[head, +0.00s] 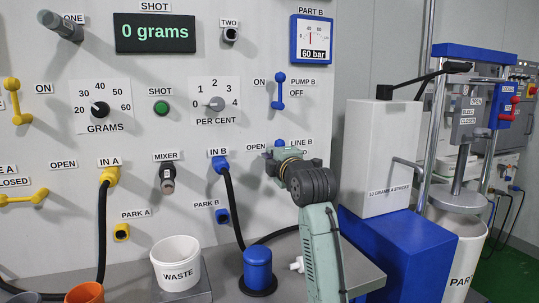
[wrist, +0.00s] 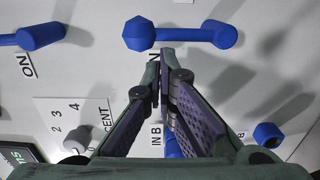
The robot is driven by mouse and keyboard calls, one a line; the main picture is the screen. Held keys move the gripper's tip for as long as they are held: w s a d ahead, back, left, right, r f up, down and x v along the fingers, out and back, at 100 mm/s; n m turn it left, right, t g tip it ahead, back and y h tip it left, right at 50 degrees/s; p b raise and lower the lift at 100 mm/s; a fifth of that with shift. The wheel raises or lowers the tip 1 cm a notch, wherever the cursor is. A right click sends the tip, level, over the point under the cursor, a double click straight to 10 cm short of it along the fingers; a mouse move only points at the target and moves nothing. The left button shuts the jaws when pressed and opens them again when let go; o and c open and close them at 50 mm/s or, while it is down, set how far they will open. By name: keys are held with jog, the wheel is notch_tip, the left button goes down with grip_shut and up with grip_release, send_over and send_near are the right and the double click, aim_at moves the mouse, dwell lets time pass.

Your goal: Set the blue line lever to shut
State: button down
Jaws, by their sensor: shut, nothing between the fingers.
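The blue line lever (wrist: 190,34) spans the top middle of the wrist view, with a larger faceted knob at its left end. In the head view only its blue top (head: 279,142) shows beside the LINE B label; my gripper and arm hide the rest. The OPEN label (head: 256,148) is to its left, and the label under LINE B is mostly covered. My gripper (wrist: 165,50) is shut and empty, its fingertips close to the lever's bar near the knob; I cannot tell whether they touch.
The blue PUMP B lever (head: 279,90) is above, also at the left of the wrist view (wrist: 38,35). The blue IN B plug (head: 219,163) with its black hose and the PARK B socket (head: 222,216) are lower left. A white cabinet (head: 377,155) stands close on the right.

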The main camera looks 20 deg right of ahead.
jog(key=shift+d+r+m+p, duration=0.25)
jog(key=shift+d+m+p, duration=0.25)
jog(key=shift+m, duration=0.4)
jog(key=d+f+m+y+p, duration=0.1)
jog(key=d+f+m+p, duration=0.2)
jog(key=d+m, duration=0.5)
jog(key=m+p, duration=0.1)
jog(key=m, duration=0.5)
jog(key=shift+w+g, duration=0.15)
jog(key=shift+g, duration=0.15)
dwell(0.3)
jog(key=shift+d, duration=0.1)
dwell(0.4)
